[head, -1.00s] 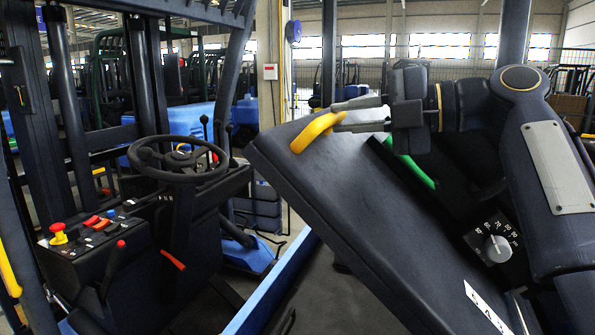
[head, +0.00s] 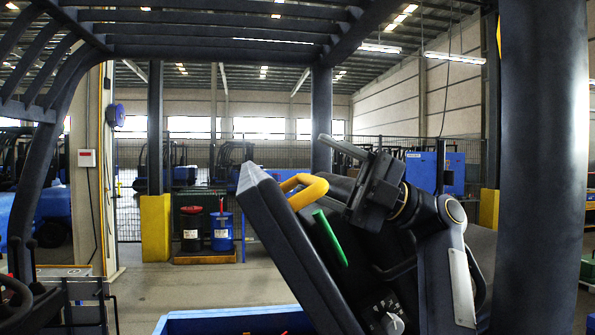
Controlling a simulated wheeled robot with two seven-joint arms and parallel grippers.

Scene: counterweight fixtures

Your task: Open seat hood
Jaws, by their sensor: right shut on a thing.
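The seat hood (head: 290,245) is a thick dark panel, tilted up steeply in the middle of the head view. A yellow loop handle (head: 305,187) sits near its upper edge. My right gripper (head: 326,162) comes in from the right and is shut on the yellow handle; its lower finger is partly hidden. A green bar (head: 330,237) sticks out on the hood's right side, below the gripper. My left gripper is out of view.
A thick dark post (head: 540,170) stands close on the right. Overhead guard bars (head: 210,30) cross the top. A blue body edge (head: 235,320) lies below the hood. Part of the steering wheel (head: 14,298) shows lower left.

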